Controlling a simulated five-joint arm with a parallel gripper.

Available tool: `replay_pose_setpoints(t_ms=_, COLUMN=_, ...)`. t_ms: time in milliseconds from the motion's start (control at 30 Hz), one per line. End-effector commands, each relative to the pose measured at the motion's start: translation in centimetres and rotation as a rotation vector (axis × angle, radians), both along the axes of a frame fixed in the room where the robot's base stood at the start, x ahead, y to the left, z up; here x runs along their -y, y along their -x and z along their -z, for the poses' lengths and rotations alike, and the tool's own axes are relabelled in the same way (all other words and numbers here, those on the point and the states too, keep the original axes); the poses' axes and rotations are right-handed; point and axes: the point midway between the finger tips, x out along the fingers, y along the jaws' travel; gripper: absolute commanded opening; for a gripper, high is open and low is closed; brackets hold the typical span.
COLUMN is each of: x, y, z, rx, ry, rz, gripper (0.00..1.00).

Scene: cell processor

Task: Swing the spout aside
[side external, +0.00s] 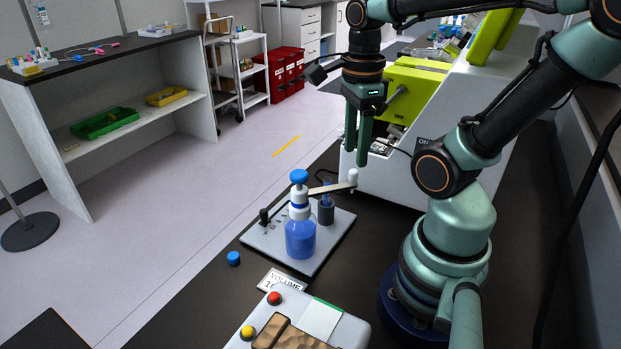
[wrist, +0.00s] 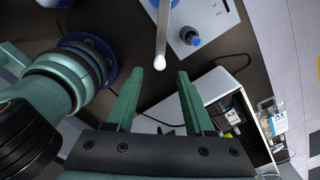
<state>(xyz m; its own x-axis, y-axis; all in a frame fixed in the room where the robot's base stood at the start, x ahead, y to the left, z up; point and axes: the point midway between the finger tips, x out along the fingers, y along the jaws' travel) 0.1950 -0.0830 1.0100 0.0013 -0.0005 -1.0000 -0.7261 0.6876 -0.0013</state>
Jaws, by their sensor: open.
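The spout is a pale bar (side external: 331,187) with a white upright knob (side external: 353,176) at its right end. Its left end meets the neck of a blue bottle (side external: 300,238) with a blue cap, upright on a grey plate (side external: 270,242). A dark blue cylinder (side external: 326,212) stands beside the bottle. My gripper (side external: 356,158) is open and empty, pointing down just above the knob. In the wrist view the bar (wrist: 164,30) runs down from the top edge, its white end appearing between my open fingertips (wrist: 160,72). I see no clear contact.
A white and green machine (side external: 420,110) stands close behind my gripper. A loose blue cap (side external: 233,258), a "VOLUME" card (side external: 281,282) and a box with red and yellow buttons (side external: 312,318) lie at the front. A black cable (wrist: 230,58) runs near the plate.

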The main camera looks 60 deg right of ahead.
Motion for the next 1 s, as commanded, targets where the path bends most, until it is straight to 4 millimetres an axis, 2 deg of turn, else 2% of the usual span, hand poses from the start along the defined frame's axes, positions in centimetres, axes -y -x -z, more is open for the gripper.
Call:
replay_pose_setpoints(t_ms=33, x=0.0, y=-0.1, z=-1.2, rx=0.007, ry=0.003, rz=0.000, gripper=0.53)
replay_pose_setpoints(t_ms=200, x=0.0, y=-0.1, z=-4.5, rx=0.005, ry=0.002, rz=0.000, gripper=0.53)
replay_pose_setpoints(t_ms=400, x=0.0, y=0.0, z=-7.1, rx=0.003, ry=0.001, rz=0.000, gripper=0.53)
replay_pose_setpoints(t_ms=533, x=0.0, y=0.0, z=-7.7, rx=0.002, ry=0.001, rz=0.000, gripper=0.53)
replay_pose_setpoints(t_ms=800, x=0.0, y=0.0, z=-7.8, rx=0.001, ry=0.001, rz=0.000, gripper=0.53)
replay_pose_setpoints(t_ms=933, x=0.0, y=-0.1, z=-7.9, rx=-0.005, ry=-0.002, rz=-0.028, gripper=0.04)
replay_pose_setpoints(t_ms=1000, x=0.2, y=-0.5, z=-7.9, rx=-0.017, ry=-0.008, rz=-0.091, gripper=0.00)
